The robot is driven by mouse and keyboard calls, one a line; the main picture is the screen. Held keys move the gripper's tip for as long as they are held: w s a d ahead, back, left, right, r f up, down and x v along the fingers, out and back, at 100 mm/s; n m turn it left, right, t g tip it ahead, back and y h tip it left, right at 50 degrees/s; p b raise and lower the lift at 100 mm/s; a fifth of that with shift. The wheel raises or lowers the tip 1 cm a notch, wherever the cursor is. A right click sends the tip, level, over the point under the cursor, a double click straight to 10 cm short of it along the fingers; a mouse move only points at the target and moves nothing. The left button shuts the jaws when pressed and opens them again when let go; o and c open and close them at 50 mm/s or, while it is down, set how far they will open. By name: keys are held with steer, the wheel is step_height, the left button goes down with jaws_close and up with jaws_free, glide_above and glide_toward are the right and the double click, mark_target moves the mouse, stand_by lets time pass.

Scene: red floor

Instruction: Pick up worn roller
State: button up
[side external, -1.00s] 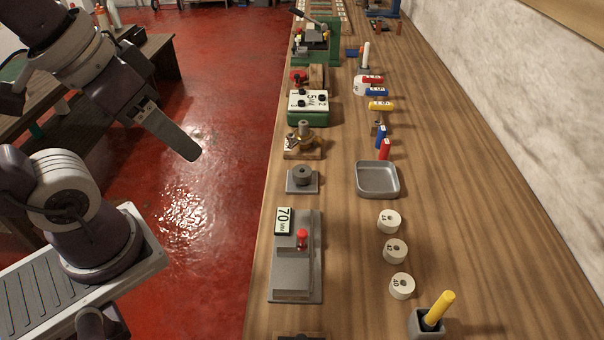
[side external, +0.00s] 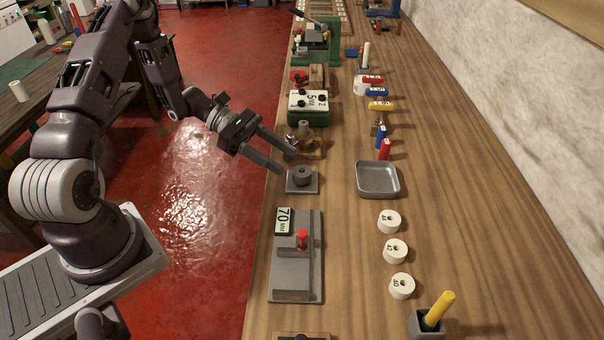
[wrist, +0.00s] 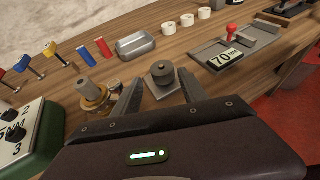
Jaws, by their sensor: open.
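A dark grey roller (side external: 302,174) stands upright on a square grey plate (side external: 292,188) near the bench's left edge. It also shows in the wrist view (wrist: 162,72), framed between my fingertips. No label marks it as worn. My gripper (side external: 289,164) is open and empty, its fingers reaching over the bench edge just left of and above the roller. In the wrist view my gripper (wrist: 160,79) points at the roller, with the fingers spread to either side and apart from it. Three white numbered rollers (side external: 395,251) stand to the right.
A brass fixture (side external: 305,144) stands close behind the plate, beside one finger. A grey block marked 70 with a red knob (side external: 302,238) is in front. An empty grey tray (side external: 377,192) lies to the right. Bare wood lies between the plate and tray.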

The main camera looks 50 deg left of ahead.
mark_target(297, 169)
steer(key=x, duration=0.5)
steer(key=shift+s+d+f, duration=0.1)
steer(key=shift+s, duration=0.05)
jaws_close()
steer(key=shift+n+t, duration=0.3)
steer(key=shift+n, duration=0.1)
step_height(297, 169, up, 10)
steer(key=shift+s+f, duration=0.15)
steer(key=shift+a+y, duration=0.3)
steer(key=shift+a, duration=0.05)
steer(key=shift+d+m+g, duration=0.35)
steer(key=shift+m+g, duration=0.15)
